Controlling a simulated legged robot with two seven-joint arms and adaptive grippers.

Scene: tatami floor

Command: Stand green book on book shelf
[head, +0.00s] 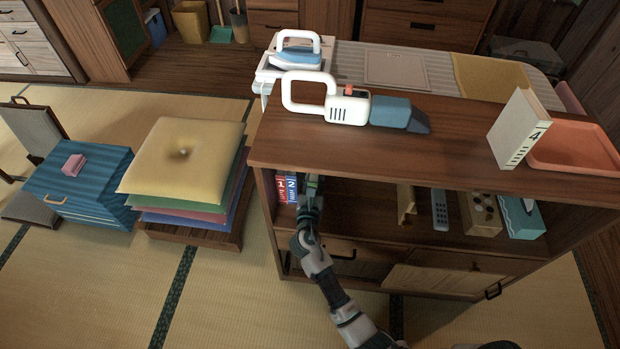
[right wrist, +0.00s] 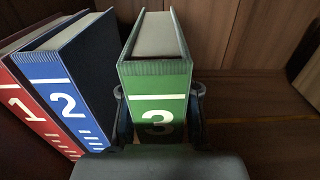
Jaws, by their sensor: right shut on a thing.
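The green book, marked 3, stands upright inside the shelf's left compartment, with its spine facing me, in the right wrist view (right wrist: 157,82). In the head view the green book (head: 314,184) is mostly covered by my gripper. My right gripper (head: 311,200) is shut on it, one finger on each side of the spine in the right wrist view (right wrist: 160,105). The red book 1 (right wrist: 30,110) and blue book 2 (right wrist: 62,97) stand to its left, with a narrow gap at the front. The book shelf (head: 400,165) is brown wood. Whether the green book touches the shelf floor is hidden.
A wooden piece (head: 406,203), a remote (head: 439,209), a box with round holes (head: 480,213) and a tissue box (head: 520,216) stand further right in the compartment. A handheld vacuum (head: 345,105), a white book 4 (head: 520,125) and an orange tray (head: 575,146) are on top.

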